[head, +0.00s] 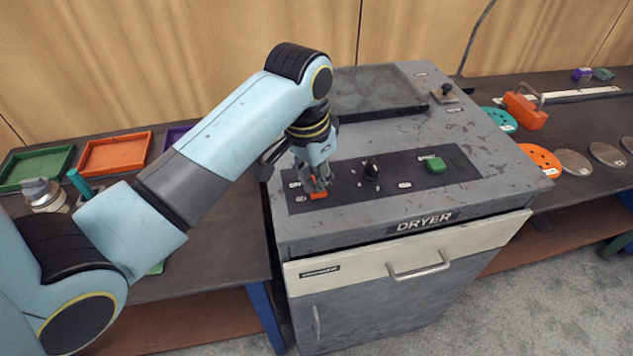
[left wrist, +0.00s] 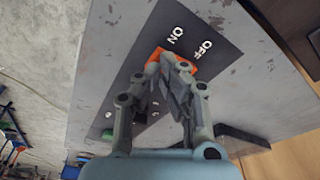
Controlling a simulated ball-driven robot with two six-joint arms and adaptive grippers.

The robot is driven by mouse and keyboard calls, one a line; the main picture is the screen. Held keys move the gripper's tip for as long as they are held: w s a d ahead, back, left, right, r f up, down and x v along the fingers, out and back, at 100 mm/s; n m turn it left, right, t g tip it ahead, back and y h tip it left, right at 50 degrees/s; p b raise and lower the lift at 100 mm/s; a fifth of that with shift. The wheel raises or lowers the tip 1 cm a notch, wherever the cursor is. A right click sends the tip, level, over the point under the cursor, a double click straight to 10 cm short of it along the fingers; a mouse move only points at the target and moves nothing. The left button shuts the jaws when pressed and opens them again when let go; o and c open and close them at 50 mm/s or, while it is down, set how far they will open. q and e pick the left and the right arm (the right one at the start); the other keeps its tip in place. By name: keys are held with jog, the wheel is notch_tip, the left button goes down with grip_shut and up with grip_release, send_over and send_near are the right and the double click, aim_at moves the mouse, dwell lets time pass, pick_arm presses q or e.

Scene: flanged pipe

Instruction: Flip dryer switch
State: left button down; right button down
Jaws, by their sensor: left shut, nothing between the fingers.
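The dryer (head: 420,216) is a worn grey cabinet with a dark control panel on its top. An orange switch (head: 319,195) sits at the panel's left end, partly covered by my left gripper (head: 318,187). In the left wrist view the orange switch (left wrist: 189,62) lies beside the printed words ON and OFF. My left gripper (left wrist: 175,64) is shut and empty, with its fingertips at the switch; I cannot tell whether they touch it. Which way the switch is tipped is hidden. My right gripper is not in view.
The panel also has a black knob (head: 371,171) and a green button (head: 435,165). A black-knobbed lever (head: 446,92) stands on the dryer's back right. Green (head: 38,168) and orange (head: 114,153) trays lie on the left table. Discs and an orange toolbox (head: 525,110) lie on the right table.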

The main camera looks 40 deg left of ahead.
pick_arm(q)
jog(key=shift+f, duration=0.25)
jog(key=shift+r, duration=0.1)
notch_tip(320, 180, up, 2)
jog(key=shift+r+p, duration=0.1)
jog(key=shift+p, duration=0.7)
jog(key=shift+r, duration=2.3)
